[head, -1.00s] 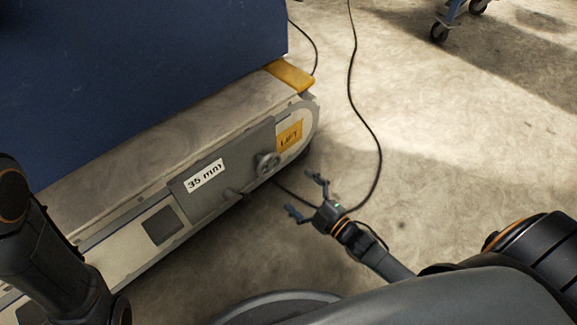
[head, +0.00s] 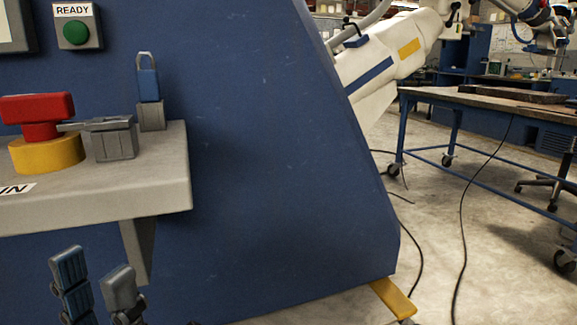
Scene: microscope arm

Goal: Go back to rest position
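My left gripper (head: 96,275) shows at the bottom left of the head view, in front of the blue machine body (head: 270,150) and below the grey shelf (head: 150,185). Its two fingers point up and stand apart with nothing between them, so it is open and empty. The palm and the arm behind it are cut off by the lower picture edge. My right gripper is out of the picture.
The shelf bears a red switch handle (head: 37,108) on a yellow base (head: 50,153), a grey clamp-like block (head: 113,140) and a blue padlock (head: 148,84). A green button (head: 76,32) labelled READY is above. Cables and a wheeled table (head: 490,102) are right.

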